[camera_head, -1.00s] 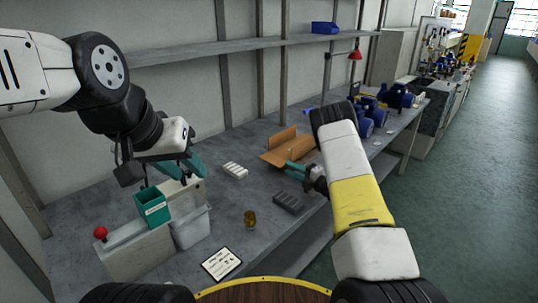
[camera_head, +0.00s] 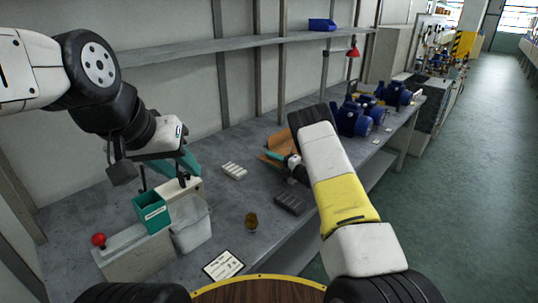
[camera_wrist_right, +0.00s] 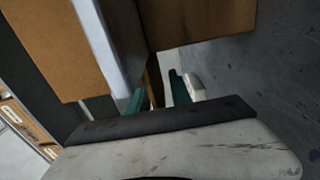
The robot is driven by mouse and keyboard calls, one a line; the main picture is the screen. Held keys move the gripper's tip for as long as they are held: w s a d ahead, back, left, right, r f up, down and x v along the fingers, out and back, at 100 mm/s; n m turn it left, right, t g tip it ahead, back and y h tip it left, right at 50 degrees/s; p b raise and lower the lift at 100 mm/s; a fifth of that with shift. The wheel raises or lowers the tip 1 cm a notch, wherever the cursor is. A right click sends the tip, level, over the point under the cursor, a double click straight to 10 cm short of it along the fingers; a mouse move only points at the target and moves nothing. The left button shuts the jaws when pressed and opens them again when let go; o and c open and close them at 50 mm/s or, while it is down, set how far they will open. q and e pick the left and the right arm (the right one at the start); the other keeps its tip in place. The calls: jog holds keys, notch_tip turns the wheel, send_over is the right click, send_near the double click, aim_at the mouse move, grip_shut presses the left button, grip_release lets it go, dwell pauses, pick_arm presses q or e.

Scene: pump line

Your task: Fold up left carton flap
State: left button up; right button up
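The open brown carton (camera_head: 276,142) lies on the bench, partly hidden behind my right arm. Its brown panels (camera_wrist_right: 205,18) fill the upper part of the right wrist view. My right gripper (camera_head: 283,159) is at the carton's near side. In the right wrist view, its teal fingers (camera_wrist_right: 157,95) are apart, with a narrow brown strip visible between them; I cannot tell whether they touch it. Which flap this is cannot be told. My left gripper (camera_head: 180,163) hangs above the bins at the left, away from the carton; its finger gap is unclear.
A white part (camera_head: 234,171) and a dark grey block (camera_head: 290,203) lie on the bench. A green bin (camera_head: 151,211), a red button (camera_head: 99,239), a brass-coloured part (camera_head: 251,221) and a label card (camera_head: 223,265) are nearer. Blue pumps (camera_head: 352,118) stand beyond.

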jog(key=shift+w+a, duration=0.1)
grip_shut()
dwell(1.4)
